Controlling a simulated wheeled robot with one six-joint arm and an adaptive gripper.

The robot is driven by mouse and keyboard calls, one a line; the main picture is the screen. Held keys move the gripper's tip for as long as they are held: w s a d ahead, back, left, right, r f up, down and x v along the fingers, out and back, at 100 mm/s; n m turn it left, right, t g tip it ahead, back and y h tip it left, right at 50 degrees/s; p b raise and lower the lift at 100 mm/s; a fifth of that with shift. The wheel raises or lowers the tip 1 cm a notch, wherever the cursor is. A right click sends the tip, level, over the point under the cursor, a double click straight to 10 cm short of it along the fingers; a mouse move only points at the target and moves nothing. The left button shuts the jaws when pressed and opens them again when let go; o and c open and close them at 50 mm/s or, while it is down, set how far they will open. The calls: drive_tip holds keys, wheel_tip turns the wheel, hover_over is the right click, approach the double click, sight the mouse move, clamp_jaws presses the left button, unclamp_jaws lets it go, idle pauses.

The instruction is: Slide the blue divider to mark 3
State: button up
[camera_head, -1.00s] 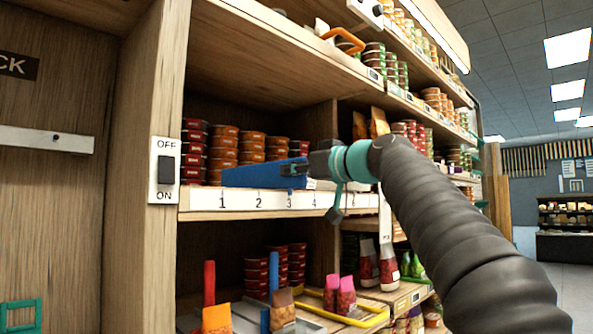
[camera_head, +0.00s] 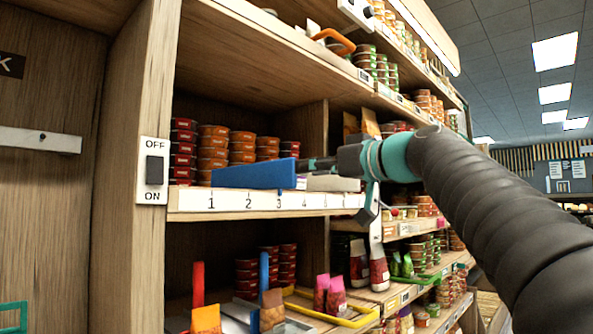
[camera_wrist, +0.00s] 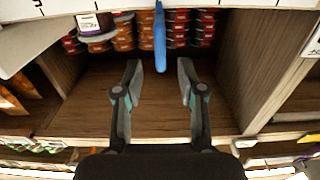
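The blue divider (camera_head: 255,176) lies along the shelf behind the numbered white strip (camera_head: 262,201). Its near end stands by marks 3 and 4; the exact mark is hard to tell at this angle. My gripper (camera_head: 310,164) is just right of that end in the head view. In the wrist view the divider (camera_wrist: 160,40) shows as a narrow blue bar ahead of my gripper (camera_wrist: 159,76), lined up with the gap between its fingers. The fingers are spread, with nothing between them.
Stacked red and orange cans (camera_head: 213,150) stand behind the divider. A pale package (camera_head: 332,183) lies on the shelf right of it. A wooden upright (camera_head: 313,125) and the shelf above bound the bay. An ON/OFF switch (camera_head: 154,170) is on the left post.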

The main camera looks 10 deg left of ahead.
drive_tip(key=v, duration=0.3)
drive_tip(key=shift+s+d, duration=0.25)
drive_tip(key=shift+d, duration=0.05)
idle(0.3)
drive_tip(key=w+d+f+m+h, duration=0.1)
drive_tip(key=w+f+m+h, duration=0.15)
drive_tip(key=f, duration=0.35)
drive_tip(key=w+d+f+m+h, duration=0.2)
drive_tip(key=f+m, duration=0.1)
drive_tip(key=f, duration=0.3)
drive_tip(key=s+d+f+m+g+h, duration=0.1)
drive_tip(key=s+d+f+m+h, duration=0.1)
drive_tip(key=f, duration=0.5)
drive_tip(key=s+d+f+m+g+h, duration=0.1)
drive_tip(key=d+f+m+h, duration=0.1)
drive_tip(key=f, duration=0.6)
drive_tip(key=s+d+f+g+h, duration=0.1)
drive_tip(key=s+d+f, duration=0.3)
drive_tip(key=s+f, duration=0.9)
drive_tip(key=s+d+f+g+h, duration=0.2)
drive_tip(key=s+d+f+h, duration=0.2)
drive_tip(key=s+f, duration=0.9)
drive_tip(key=shift+s+d+m+h, duration=0.35)
drive_tip(key=shift+s+m, duration=0.1)
drive_tip(key=shift+s, duration=0.3)
